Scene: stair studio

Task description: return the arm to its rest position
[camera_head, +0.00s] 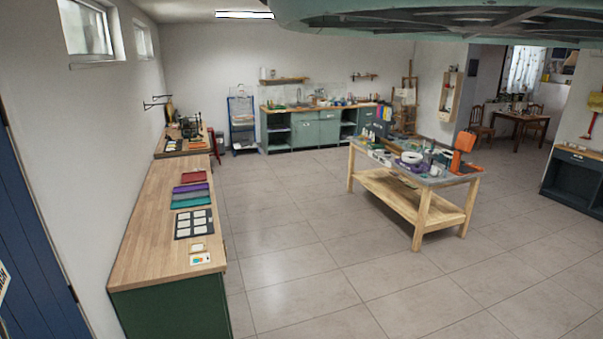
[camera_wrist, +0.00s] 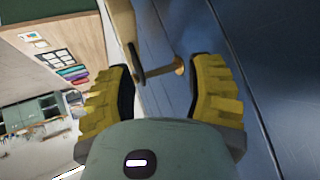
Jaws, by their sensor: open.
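My gripper (camera_wrist: 163,72) shows in the wrist view with two yellow ridged fingers spread apart, and nothing is held between them. Behind the gap is a handle-like fitting (camera_wrist: 165,70) with a dark plate and a brass-coloured bar, in front of a blue panelled surface that looks like a door (camera_wrist: 265,60). I cannot tell how far the fingers are from the fitting, but I see no grip on it. The blue door also shows at the left edge of the head view (camera_head: 30,240).
A long wood-topped counter (camera_head: 150,235) with cards and coloured cloths runs along the left wall, close to the door. A wooden worktable (camera_head: 400,195) with tools stands mid-room. Green cabinets (camera_head: 310,130) line the back. Tiled floor (camera_head: 310,265) between counter and worktable is clear.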

